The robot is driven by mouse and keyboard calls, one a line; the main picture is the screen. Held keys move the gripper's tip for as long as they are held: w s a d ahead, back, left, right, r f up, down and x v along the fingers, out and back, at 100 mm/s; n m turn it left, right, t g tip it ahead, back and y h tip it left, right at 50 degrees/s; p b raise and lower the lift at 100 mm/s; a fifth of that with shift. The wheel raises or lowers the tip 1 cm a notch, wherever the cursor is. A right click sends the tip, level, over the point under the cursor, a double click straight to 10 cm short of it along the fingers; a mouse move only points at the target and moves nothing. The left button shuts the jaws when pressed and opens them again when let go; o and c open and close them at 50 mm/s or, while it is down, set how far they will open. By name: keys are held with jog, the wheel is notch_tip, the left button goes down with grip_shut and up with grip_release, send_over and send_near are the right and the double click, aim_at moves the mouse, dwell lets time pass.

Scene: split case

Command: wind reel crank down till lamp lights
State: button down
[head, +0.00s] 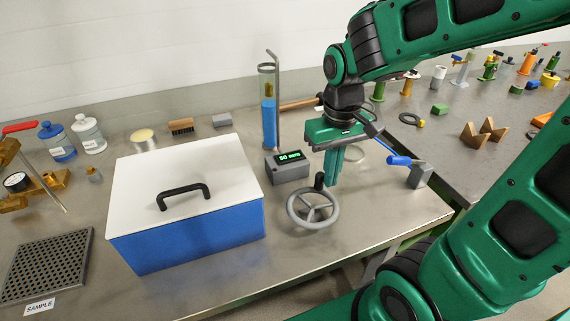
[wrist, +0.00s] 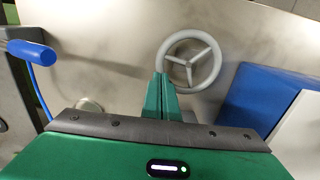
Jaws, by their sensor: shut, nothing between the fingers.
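My gripper (head: 332,180) points down with its green fingers together and empty. It is just behind and right of a grey handwheel (head: 298,212) with spokes and a dark upright knob (head: 319,181). In the wrist view the fingertips (wrist: 161,80) overlap the near side of the wheel (wrist: 218,63); whether they touch it I cannot tell. A crank with a blue grip (head: 399,160) sits on a grey block (head: 420,175) to the right of my gripper. The blue grip (wrist: 32,52) also shows at the left of the wrist view. I cannot make out a lit lamp.
A grey box with a green readout (head: 289,157) stands behind the wheel. A blue case with a white lid (head: 185,200) stands to the left. A clear tube with blue liquid (head: 268,110) stands behind. The bench front right of the wheel is clear.

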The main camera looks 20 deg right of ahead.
jog(key=shift+w+a, duration=0.35)
jog(key=shift+w, duration=0.3)
jog(key=shift+s, duration=0.1)
jog(key=shift+d, duration=0.15)
jog(key=shift+s+d, duration=0.65)
jog(key=shift+d, duration=0.1)
notch_tip(320, 180, up, 7)
dwell(0.7)
dwell(0.3)
